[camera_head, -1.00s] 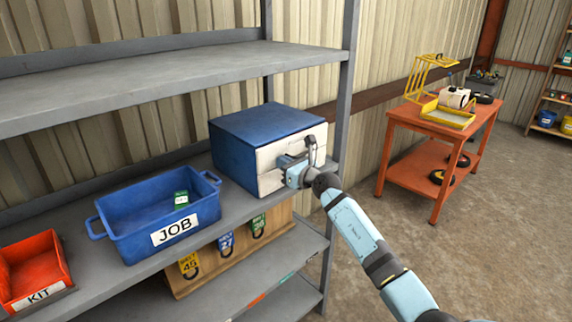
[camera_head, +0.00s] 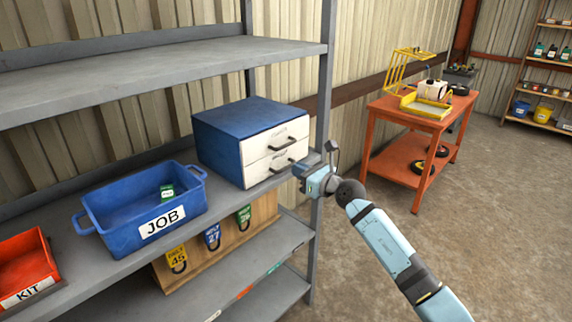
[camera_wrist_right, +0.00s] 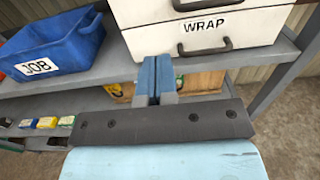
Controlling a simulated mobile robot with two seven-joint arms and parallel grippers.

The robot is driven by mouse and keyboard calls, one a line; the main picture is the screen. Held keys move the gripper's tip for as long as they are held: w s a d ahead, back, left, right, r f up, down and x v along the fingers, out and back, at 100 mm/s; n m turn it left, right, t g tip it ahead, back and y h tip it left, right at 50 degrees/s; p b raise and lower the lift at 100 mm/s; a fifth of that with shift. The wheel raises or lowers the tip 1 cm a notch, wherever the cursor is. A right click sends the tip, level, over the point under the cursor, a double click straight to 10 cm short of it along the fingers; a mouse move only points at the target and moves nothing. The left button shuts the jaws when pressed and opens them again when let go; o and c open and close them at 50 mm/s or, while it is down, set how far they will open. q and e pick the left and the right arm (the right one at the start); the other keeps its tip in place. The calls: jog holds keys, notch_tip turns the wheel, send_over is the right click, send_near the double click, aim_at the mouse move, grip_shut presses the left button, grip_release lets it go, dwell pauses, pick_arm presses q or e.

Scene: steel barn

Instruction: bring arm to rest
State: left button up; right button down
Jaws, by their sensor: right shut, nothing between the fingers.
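My right gripper (camera_head: 308,176) is beside the right end of the shelf, in front of the blue cabinet with white drawers (camera_head: 250,140). In the right wrist view its two blue fingers (camera_wrist_right: 155,78) are together with nothing between them. The cabinet's two drawers look closed, and their dark handles stand clear of the gripper. The lower part of the cabinet front also shows in the right wrist view (camera_wrist_right: 250,25), with a WRAP label on a drawer. My left gripper is out of view.
A blue JOB bin (camera_head: 115,235) with a small green-and-white packet (camera_head: 167,192) and a red KIT bin (camera_head: 22,268) stand on the grey shelf (camera_head: 225,195). Belts hang on a wooden board (camera_head: 265,212) below. An orange cart (camera_head: 400,150) stands right; the floor between is open.

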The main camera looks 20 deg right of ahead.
jog(key=s+a+f+n+g+h+p, duration=0.1)
jog(key=s+a+f+n+g+p, duration=0.1)
jog(key=s+a+f+n, duration=0.2)
jog(key=s+a+f+n+g+h+p, duration=0.1)
jog(key=s+a+f+n+p, duration=0.2)
jog(key=s+f+n, duration=0.8)
jog(key=s+a+f+n+g+h+p, duration=0.1)
jog(key=s+a+f+n, duration=0.6)
jog(key=s+n, duration=1.2)
jog(key=s+g+p, duration=0.1)
jog(key=s+p, duration=0.1)
jog(key=s, duration=0.5)
jog(key=shift+f+g+h, duration=0.3)
jog(key=shift+f+h, duration=0.05)
jog(key=shift+h, duration=0.05)
